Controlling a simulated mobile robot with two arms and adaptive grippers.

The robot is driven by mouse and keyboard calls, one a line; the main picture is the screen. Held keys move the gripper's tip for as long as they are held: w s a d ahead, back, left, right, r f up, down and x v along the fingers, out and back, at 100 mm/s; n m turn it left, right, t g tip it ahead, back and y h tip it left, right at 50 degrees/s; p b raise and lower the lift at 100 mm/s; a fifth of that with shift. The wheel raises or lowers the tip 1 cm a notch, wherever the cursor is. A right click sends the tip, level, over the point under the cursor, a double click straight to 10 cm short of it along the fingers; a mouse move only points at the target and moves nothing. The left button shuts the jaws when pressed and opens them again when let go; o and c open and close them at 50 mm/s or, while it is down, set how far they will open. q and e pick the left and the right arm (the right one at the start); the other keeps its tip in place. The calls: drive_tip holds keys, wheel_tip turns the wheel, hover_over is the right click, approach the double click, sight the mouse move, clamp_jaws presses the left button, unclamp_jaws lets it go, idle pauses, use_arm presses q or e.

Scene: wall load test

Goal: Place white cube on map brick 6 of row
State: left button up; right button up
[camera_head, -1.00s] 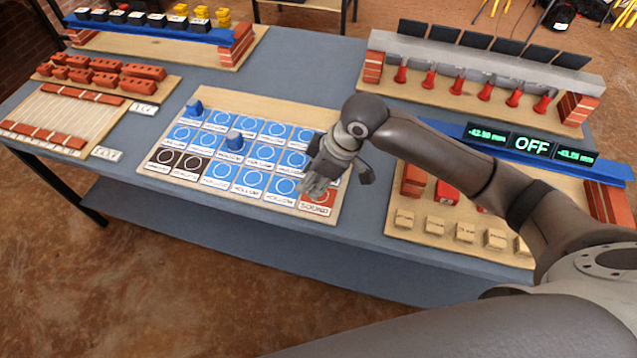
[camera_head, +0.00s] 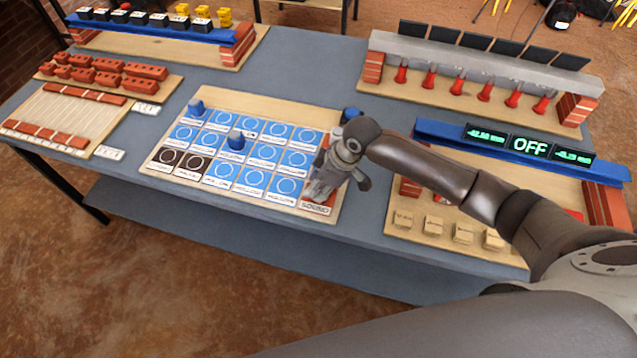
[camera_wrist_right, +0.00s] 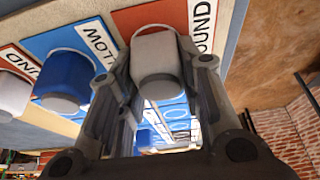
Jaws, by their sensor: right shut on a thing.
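My right gripper (camera_head: 322,190) is low over the red tile (camera_head: 318,208) at the front right corner of the tile board (camera_head: 250,98). In the wrist view its fingers close around a pale, whitish piece (camera_wrist_right: 157,60) in front of the red tile (camera_wrist_right: 205,22). The piece looks rounded from this angle; I cannot tell if it touches the tile. Blue pieces stand at the board's far left (camera_head: 196,108) and upper middle (camera_head: 235,140). Another blue shape (camera_wrist_right: 65,80) shows beside the held piece in the wrist view. My left gripper is not in view.
Left is a board with red bricks (camera_head: 100,70); back left, a blue shelf (camera_head: 150,28) of small blocks. Right are a grey beam (camera_head: 480,62) above red cones and tan blocks (camera_head: 433,224) under display panels (camera_head: 530,145).

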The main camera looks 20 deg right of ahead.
drive_tip(key=shift+f, duration=0.1)
drive_tip(key=o, duration=1.1)
drive_tip(key=shift+c, duration=0.2)
drive_tip(key=v, duration=1.2)
drive_tip(key=shift+b, duration=0.35)
